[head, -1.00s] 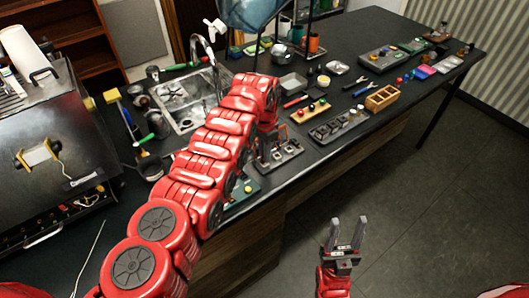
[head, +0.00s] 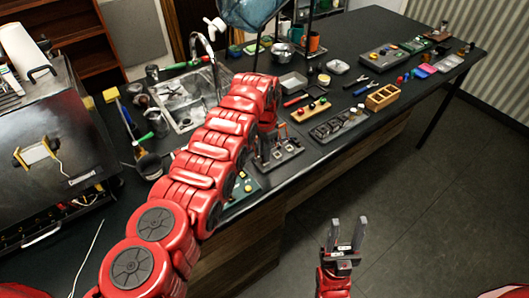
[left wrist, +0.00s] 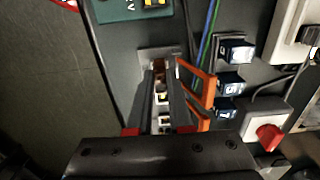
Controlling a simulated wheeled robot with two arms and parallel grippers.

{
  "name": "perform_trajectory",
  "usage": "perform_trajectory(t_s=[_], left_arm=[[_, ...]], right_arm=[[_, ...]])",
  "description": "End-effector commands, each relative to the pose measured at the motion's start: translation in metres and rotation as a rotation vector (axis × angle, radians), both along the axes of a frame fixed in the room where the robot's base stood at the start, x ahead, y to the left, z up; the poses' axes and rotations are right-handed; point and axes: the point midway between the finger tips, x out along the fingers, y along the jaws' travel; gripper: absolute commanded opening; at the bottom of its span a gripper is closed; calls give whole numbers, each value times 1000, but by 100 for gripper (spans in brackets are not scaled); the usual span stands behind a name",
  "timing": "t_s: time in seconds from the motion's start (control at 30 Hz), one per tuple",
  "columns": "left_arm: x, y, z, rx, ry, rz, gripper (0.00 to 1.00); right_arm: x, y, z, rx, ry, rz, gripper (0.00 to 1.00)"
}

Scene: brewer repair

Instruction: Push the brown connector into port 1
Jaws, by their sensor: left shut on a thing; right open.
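My left gripper (left wrist: 163,72) is shut on a small brown connector (left wrist: 158,66), seen between its fingertips in the left wrist view. The connector is at a grey block (left wrist: 145,52); I cannot tell how deep it sits or which port this is. White parts show between the fingers below the brown. In the head view my red left arm reaches over the bench and hides the gripper tips and the connector. My right gripper (head: 347,222) is open and empty, in front of the bench over the floor.
Orange frames (left wrist: 198,82) stand right beside the left fingers. Several blue-faced blocks (left wrist: 236,50), cables and a red knob (left wrist: 269,136) lie to the right. A green board (left wrist: 118,10) is at the top. A grey fixture (head: 280,152) stands near the bench edge beside my left arm.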

Motion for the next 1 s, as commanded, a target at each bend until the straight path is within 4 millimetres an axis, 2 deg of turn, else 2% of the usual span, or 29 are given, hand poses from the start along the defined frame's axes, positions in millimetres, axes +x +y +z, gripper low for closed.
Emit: perform_trajectory(t_s=[0.8,0.83,1.0], left_arm=[[0,0,0,0,-1,0,0],[0,0,0,0,-1,0,20],[0,0,0,0,-1,0,51]], right_arm=[[0,0,-4,0,0,0,50],[0,0,-4,0,0,0,50],[0,0,-4,0,0,0,50]])
